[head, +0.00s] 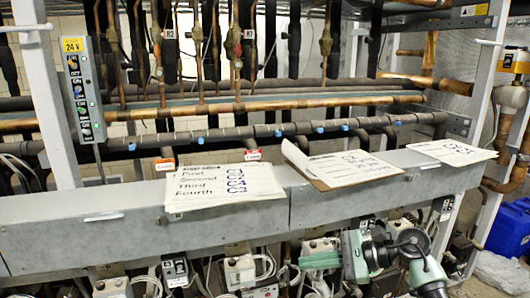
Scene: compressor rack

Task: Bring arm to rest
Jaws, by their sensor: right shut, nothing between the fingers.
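My right gripper (318,260) is at the bottom of the head view, right of centre, in front of the lower part of the compressor rack. It is pale green, its fingers point left, and they are closed with nothing between them. The right arm's dark and green wrist joints (405,245) show beside it at the lower right. The gripper is below the long grey metal beam (110,215). Whether it touches anything behind it cannot be told. My left gripper and left arm are out of view.
Handwritten sheets (224,187), a clipboard (345,168) and another card (452,152) lie on the beam. Copper and dark insulated pipes run behind. A switch panel (83,90) is at the left. Grey boxes with cables (240,270) sit below the beam. A blue container (510,228) stands at the right.

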